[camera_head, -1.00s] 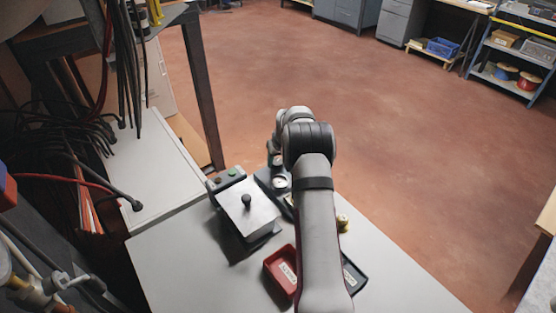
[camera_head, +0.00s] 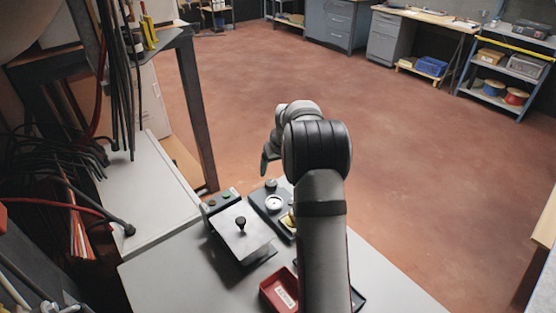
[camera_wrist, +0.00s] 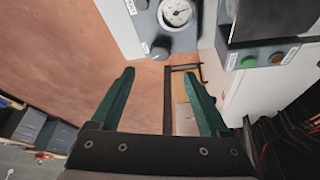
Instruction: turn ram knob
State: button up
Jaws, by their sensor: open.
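A grey gauge box with a round white dial (camera_head: 274,204) stands on the bench. It has a dark knob (camera_head: 271,184) at its far end, which shows in the wrist view as a round black knob (camera_wrist: 160,48) below the dial (camera_wrist: 176,12). I cannot read its label, so I cannot confirm it is the ram knob. My gripper (camera_wrist: 158,76) has its two green fingers apart with nothing between them. In the wrist view the knob lies beyond the fingertips, not touching. In the head view my gripper (camera_head: 267,162) is partly hidden by my arm, above the box's far end.
A red tray (camera_head: 279,291) lies nearer, with a dark tray partly behind my arm. Cables hang at left.

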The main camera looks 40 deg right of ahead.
jog(key=v, duration=0.5)
jog(key=shift+s+r, duration=0.1)
jog(key=shift+r, duration=0.2)
jog(key=shift+a, duration=0.1)
jog(key=s+a+r+g+y, duration=0.1)
jog(key=s+a+r, duration=0.1)
jog(key=s+a, duration=0.35)
jog(key=s+a+r, duration=0.2)
jog(key=s+a, duration=0.1)
jog(key=a, duration=0.6)
jog(key=s+a+r+g+y, duration=0.15)
jog(key=s+a, duration=0.25)
jog(key=a, duration=0.4)
jog(key=s+a+f+m+g, duration=0.1)
jog(key=s+a, duration=0.4)
jog(key=s, duration=0.5)
jog(key=s+a+f+m+g, duration=0.1)
jog(key=s+a, duration=0.4)
jog(key=s, duration=0.5)
jog(key=shift+a+f+y, duration=0.15)
jog(key=shift+f+y, duration=0.15)
jog(key=shift+y, duration=0.05)
dwell(2.5)
